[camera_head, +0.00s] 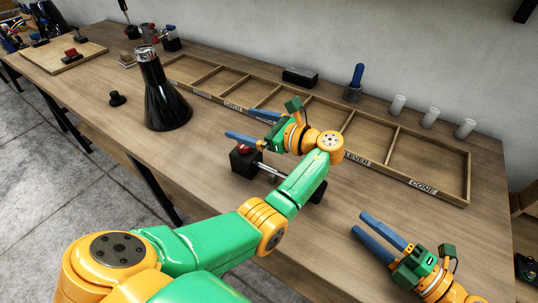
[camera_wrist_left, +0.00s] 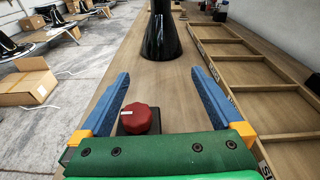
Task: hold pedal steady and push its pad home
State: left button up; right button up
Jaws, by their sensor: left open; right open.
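In the left wrist view the red pad (camera_wrist_left: 139,118) shows between the open fingers (camera_wrist_left: 160,73), close to the palm and nearer the left finger. I cannot tell whether they touch. My right gripper (camera_head: 359,222) is open and empty over the table's right part.
A black cone-shaped stand (camera_head: 168,104) is on the table left of the pedal. A divided, labelled wooden tray (camera_head: 440,187) runs along the back. A wooden board (camera_head: 50,62) with a red-topped part (camera_head: 72,53) lies far left.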

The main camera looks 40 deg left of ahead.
aim_at(255, 154)
pick_arm(q)
jog(key=d+f, duration=0.1)
jog(key=d, duration=0.1)
jog(key=s+d+f+h, duration=0.1)
jog(key=d, duration=0.2)
jog(key=s+d+f+h, duration=0.1)
jog(key=d, duration=0.2)
jog(key=shift+s+f+g, duration=0.15)
jog(key=shift+f+g, duration=0.25)
jog(key=shift+h, duration=0.3)
jog(key=x, duration=0.7)
jog(key=shift+f, duration=0.2)
jog(key=shift+d, duration=0.1)
grip_shut()
